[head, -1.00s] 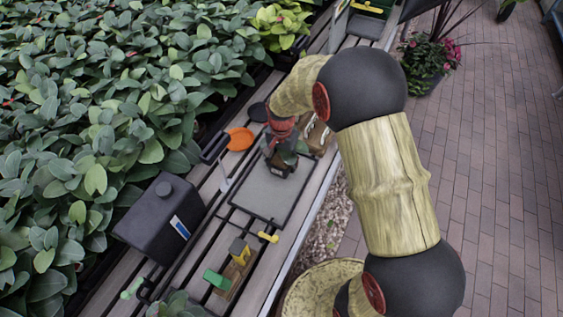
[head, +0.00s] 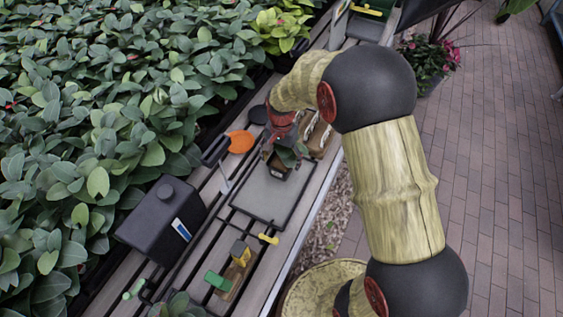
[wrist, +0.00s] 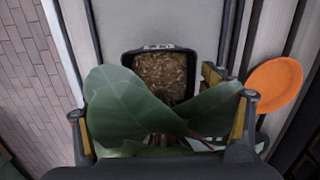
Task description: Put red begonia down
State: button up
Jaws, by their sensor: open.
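The red begonia (head: 279,166) is a plant with large green leaves in a small dark pot. In the wrist view, the pot (wrist: 160,72) shows brown chips inside, and broad leaves (wrist: 125,103) spread between my fingers. My gripper (wrist: 163,122) is open, with one finger on each side of the leaves. The pot looks upright and apart from the fingertips. Its base is hidden, so contact with the tray cannot be fully seen.
An orange saucer (head: 240,141) and a black saucer (head: 258,114) lie beside the tray. A black canister (head: 161,219) stands left of it. Small tools (head: 230,276) lie on the near slats. Dense foliage (head: 90,120) borders the left side; brick paving (head: 500,200) is right.

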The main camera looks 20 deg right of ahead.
aim_at(282, 163)
notch_tip(282, 163, up, 4)
jog(key=shift+r+p, duration=0.2)
jog(key=shift+p, duration=0.4)
